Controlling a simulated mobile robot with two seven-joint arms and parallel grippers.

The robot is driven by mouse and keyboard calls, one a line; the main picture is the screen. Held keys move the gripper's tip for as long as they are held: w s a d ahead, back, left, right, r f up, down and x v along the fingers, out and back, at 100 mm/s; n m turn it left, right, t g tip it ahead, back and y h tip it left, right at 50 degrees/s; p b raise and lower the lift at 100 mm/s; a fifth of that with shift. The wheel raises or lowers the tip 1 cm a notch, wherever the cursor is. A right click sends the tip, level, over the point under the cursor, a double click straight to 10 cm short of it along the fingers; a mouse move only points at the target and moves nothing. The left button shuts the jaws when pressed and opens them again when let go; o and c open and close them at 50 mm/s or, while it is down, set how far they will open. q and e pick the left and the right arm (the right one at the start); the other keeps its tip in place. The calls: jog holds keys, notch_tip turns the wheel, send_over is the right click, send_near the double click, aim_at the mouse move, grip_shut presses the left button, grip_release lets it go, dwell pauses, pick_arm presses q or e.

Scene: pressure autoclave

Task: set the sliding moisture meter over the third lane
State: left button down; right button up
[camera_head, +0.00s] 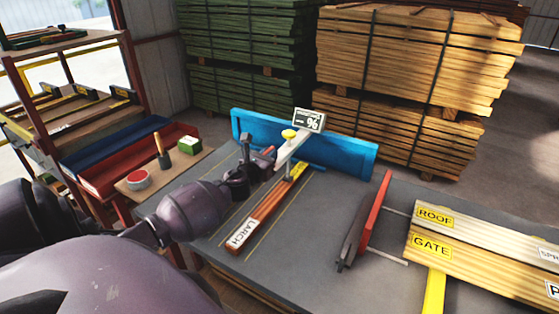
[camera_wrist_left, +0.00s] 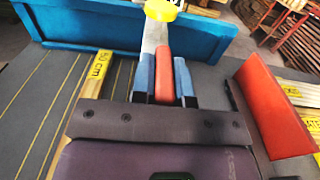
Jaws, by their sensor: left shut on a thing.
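The moisture meter has a pale arm (camera_head: 292,149), a yellow knob (camera_head: 288,134) and a dark display with a % sign (camera_head: 309,120). It stands at the blue rail (camera_head: 345,158), its arm reaching out over the table. My left gripper (camera_head: 263,158) is at the near end of the arm. In the left wrist view its blue fingers (camera_wrist_left: 165,78) are shut on a red-orange grip (camera_wrist_left: 164,72) below the arm and knob. Thin yellow lines mark lanes on the dark table; I cannot tell which lane the meter is over. My right gripper is not in view.
A LARCH board (camera_head: 258,216) lies along one lane, with a yellow 50 cm label (camera_wrist_left: 101,64) near the rail. A red upright plate (camera_head: 376,218) and boards labelled ROOF and GATE (camera_head: 440,238) are on the right. A small side table (camera_head: 140,187) stands left.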

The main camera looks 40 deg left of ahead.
pick_arm(q)
jog(key=c, duration=1.1)
grip_release()
jog(key=shift+a, duration=0.1)
jog(key=shift+v, duration=5.45)
